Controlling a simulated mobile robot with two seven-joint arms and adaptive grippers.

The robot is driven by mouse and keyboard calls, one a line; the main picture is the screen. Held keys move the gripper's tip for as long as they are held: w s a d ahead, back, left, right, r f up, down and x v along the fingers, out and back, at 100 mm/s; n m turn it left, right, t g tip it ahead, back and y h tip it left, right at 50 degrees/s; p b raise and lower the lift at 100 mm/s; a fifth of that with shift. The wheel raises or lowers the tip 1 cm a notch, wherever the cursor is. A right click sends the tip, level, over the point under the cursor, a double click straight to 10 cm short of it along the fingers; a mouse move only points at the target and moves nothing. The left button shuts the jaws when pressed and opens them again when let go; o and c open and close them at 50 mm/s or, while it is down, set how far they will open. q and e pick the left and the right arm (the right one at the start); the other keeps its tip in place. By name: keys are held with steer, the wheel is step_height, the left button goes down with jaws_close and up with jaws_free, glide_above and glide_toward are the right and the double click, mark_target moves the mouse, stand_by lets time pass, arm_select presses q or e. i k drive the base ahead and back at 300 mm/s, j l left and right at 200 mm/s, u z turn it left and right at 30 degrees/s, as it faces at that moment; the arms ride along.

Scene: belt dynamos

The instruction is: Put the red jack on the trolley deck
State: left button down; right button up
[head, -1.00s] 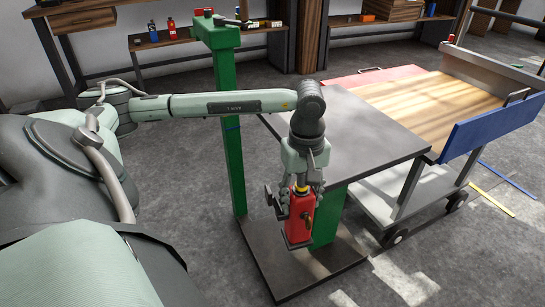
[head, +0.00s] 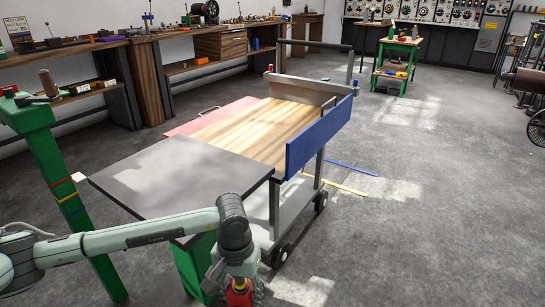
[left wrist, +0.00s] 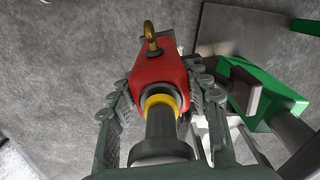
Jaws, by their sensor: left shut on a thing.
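The red jack shows at the bottom edge of the head view (head: 238,294), partly cut off. In the left wrist view it is a red body (left wrist: 160,67) with a brass hook, a yellow collar and a grey shaft. My left gripper (head: 240,287) is shut on it, with fingers on both sides of the body in the left wrist view (left wrist: 160,98). The trolley's wooden deck (head: 245,130) is up ahead, beyond the grey tabletop, and its visible top is bare. My right gripper is not in view.
A grey-topped table (head: 180,177) on green legs stands between my gripper and the deck. A blue side panel (head: 318,135) stands up along the deck's right, a grey end board (head: 300,88) at its far end, a low red flap (head: 205,117) on its left. Floor at right is clear.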

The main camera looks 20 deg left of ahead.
mark_target(285, 131)
steer(key=i+l, duration=0.2)
steer(key=i+l+u, duration=0.15)
steer(key=l, duration=0.25)
steer(key=i+l, duration=0.2)
steer(key=i+l+u, duration=0.15)
steer(key=l, duration=0.3)
steer(key=i+l, duration=0.15)
steer(key=l, duration=0.15)
